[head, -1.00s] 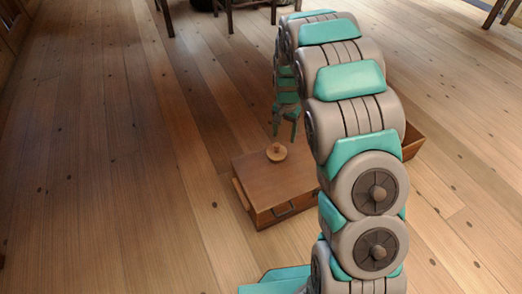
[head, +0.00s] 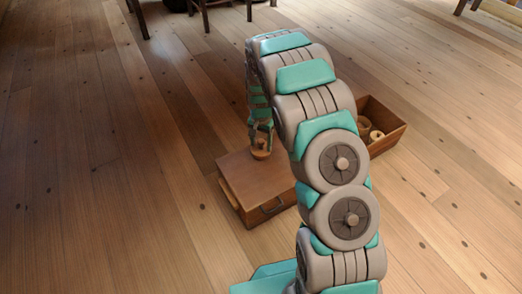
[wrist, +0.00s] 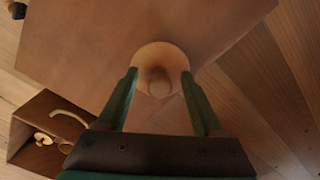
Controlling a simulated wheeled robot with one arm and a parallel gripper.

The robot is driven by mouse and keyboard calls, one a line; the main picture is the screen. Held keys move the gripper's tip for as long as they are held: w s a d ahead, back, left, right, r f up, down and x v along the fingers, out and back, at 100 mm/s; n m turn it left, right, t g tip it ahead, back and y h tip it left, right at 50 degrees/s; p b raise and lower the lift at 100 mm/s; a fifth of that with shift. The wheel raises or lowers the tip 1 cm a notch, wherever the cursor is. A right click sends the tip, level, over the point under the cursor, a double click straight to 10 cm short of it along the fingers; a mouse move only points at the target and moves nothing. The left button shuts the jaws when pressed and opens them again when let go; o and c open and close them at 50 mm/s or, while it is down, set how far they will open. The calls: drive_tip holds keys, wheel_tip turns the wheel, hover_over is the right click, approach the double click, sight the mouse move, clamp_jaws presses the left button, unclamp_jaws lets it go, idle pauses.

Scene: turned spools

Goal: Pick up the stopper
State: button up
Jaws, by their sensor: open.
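The stopper (head: 260,153) is a round, light wooden piece with a knob on top. It stands on the flat top of a brown wooden box (head: 262,182). In the wrist view the stopper (wrist: 160,72) lies between the two green fingers of my gripper (wrist: 160,80), near their tips. My gripper (head: 261,134) is open and points down over the stopper in the head view. I cannot tell whether a finger touches it. The stopper's underside is hidden.
An open wooden crate (head: 395,127) with several turned wooden pieces stands right of the box, partly behind my arm. The crate also shows in the wrist view (wrist: 28,108). Dark furniture legs (head: 204,17) stand at the back. The plank floor to the left is clear.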

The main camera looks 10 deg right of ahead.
drive_tip(key=shift+c, duration=0.2)
clamp_jaws()
idle(0.3)
